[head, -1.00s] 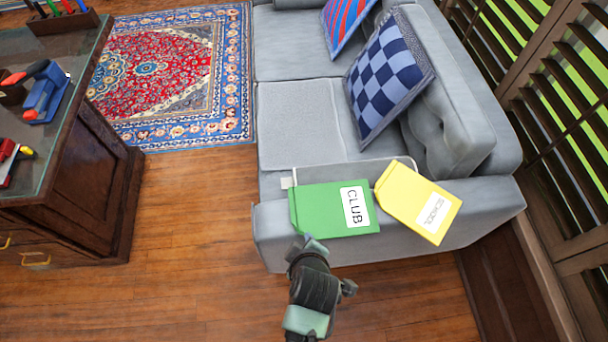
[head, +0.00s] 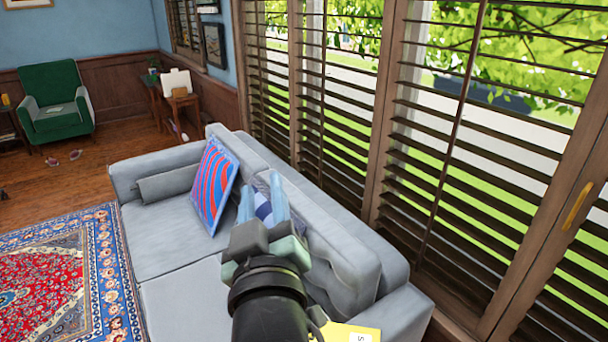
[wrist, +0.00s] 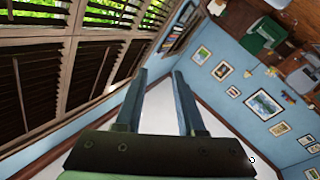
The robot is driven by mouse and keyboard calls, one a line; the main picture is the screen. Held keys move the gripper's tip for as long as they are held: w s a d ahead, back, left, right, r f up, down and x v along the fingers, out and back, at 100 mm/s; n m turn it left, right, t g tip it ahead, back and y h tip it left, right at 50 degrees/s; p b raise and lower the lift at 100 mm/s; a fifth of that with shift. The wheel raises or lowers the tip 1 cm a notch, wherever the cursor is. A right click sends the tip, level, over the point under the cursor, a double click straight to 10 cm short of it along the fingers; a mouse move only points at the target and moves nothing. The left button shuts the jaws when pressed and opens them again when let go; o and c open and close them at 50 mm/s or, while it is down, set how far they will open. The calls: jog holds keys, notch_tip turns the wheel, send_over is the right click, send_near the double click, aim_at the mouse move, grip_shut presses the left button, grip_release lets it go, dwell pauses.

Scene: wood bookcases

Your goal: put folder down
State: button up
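My gripper (head: 263,194) is raised in front of the sofa in the head view. Its two fingers are apart with nothing between them. The wrist view also shows the gripper (wrist: 161,75) with spread, empty fingers. The yellow folder (head: 345,333) shows only as a strip at the bottom edge of the head view, by the sofa's near arm, below and right of my gripper. The green folder is out of view now.
The grey sofa (head: 165,220) carries a red-and-blue striped pillow (head: 212,187) and a checkered pillow (head: 263,211) partly hidden behind my gripper. Shuttered windows (head: 340,110) line the right. A patterned rug (head: 70,270) lies left. A green armchair (head: 55,100) stands far back.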

jog(key=s+d+r+m+t+h, duration=0.1)
jog(key=s+r+m+t, duration=0.1)
jog(key=r, duration=0.6)
jog(key=s+d+r+m+t, duration=0.2)
jog(key=s+r, duration=0.4)
jog(key=r, duration=0.3)
jog(key=s+d+r+m+t+h, duration=0.1)
jog(key=s+d+r+m+t, duration=0.1)
jog(key=r, duration=0.7)
jog(key=s+m+t, duration=0.1)
jog(key=s+t, duration=0.1)
jog(key=s, duration=0.1)
jog(key=shift+d+t+h, duration=0.15)
jog(key=shift+t+h, duration=0.15)
jog(key=shift+s, duration=0.1)
jog(key=shift+r+p, duration=1.3)
jog(key=shift+p, duration=0.05)
jog(key=shift+c, duration=1.2)
jog(key=shift+f, duration=0.2)
grip_shut()
jog(key=shift+d, duration=0.1)
